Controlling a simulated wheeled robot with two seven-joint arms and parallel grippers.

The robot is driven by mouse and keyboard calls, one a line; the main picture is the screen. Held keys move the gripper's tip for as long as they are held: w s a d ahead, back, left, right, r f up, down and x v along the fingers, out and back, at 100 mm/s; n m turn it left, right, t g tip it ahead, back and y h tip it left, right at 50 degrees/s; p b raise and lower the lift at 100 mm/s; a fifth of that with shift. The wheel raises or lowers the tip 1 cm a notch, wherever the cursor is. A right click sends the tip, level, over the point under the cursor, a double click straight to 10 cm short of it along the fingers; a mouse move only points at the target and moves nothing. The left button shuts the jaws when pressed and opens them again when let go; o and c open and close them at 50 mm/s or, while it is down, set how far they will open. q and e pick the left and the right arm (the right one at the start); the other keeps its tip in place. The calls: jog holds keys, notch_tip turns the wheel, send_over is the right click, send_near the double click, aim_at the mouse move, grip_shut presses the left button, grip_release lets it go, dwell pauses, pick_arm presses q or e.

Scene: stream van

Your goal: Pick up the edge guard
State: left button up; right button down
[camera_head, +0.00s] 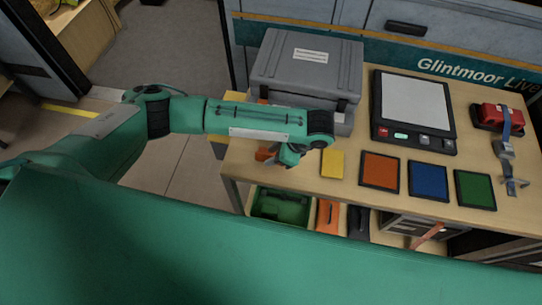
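My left gripper (276,160) is at the left front part of the table, just in front of the grey case, pointing down. A small orange piece (264,154) shows right beside its fingers on the left; it may be the edge guard, but the arm hides part of it. I cannot tell whether the fingers are open or closed on it. My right gripper is not in view.
A grey case (306,68) stands behind my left forearm. A yellow pad (332,163) and orange (379,171), blue (428,180) and green (475,189) squares line the table's front. A scale-like device (415,105) and a red strap buckle (495,116) lie behind. A green bin (281,206) sits below.

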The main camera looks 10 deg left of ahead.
pick_arm(q)
jog(key=shift+x, duration=0.95)
jog(key=shift+c, duration=0.2)
grip_shut()
jog(key=shift+r, duration=0.2)
